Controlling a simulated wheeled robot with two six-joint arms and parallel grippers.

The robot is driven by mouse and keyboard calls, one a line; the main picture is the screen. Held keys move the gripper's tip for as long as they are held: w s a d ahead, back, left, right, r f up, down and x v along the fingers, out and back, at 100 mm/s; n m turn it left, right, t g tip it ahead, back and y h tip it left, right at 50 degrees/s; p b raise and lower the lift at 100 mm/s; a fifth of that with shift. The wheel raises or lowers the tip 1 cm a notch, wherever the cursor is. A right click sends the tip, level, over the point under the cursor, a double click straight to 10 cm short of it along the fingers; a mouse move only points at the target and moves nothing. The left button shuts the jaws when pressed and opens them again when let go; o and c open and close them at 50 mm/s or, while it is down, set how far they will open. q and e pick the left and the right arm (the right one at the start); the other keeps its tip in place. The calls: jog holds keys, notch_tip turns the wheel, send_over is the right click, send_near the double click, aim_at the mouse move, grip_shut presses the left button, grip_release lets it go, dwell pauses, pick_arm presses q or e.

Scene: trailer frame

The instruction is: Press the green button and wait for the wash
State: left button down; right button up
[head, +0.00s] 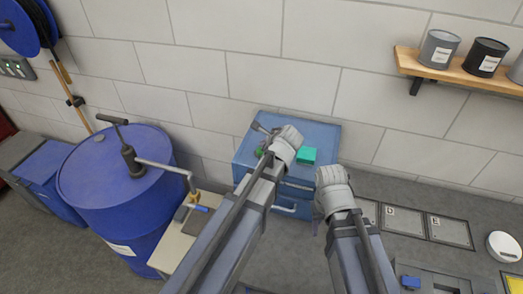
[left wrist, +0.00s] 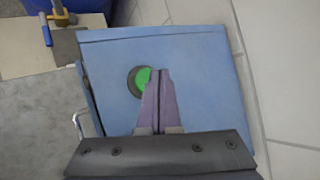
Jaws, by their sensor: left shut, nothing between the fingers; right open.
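The green button (left wrist: 141,79) sits in a dark round ring on the top of a blue cabinet (left wrist: 200,75). In the head view the button (head: 260,152) shows as a small green patch, partly hidden by my left gripper (head: 268,140). In the left wrist view the left gripper (left wrist: 157,72) is shut and empty. Its fingertips overlap the right side of the button in the picture; I cannot tell whether they touch it. My right gripper (head: 333,178) is open and empty, in front of the cabinet's right side; its fingers are hard to make out.
A teal block (head: 307,156) lies on the cabinet top, right of the button. A blue drum (head: 90,190) with a hand pump stands to the left. A wall shelf (head: 460,72) with cans is at upper right. Labelled floor panels (head: 402,219) lie at right.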

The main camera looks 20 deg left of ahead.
pick_arm(q)
jog(key=shift+f, duration=0.15)
dwell(0.8)
jog(key=shift+f+b, duration=0.3)
jog(key=shift+b, duration=0.15)
jog(key=shift+f+b, duration=0.5)
dwell(0.5)
jog(key=shift+r, duration=0.15)
jog(key=shift+r+p, duration=0.8)
jog(key=shift+p, duration=0.15)
jog(key=shift+r, duration=0.1)
notch_tip(320, 180, up, 5)
jog(key=p, duration=0.5)
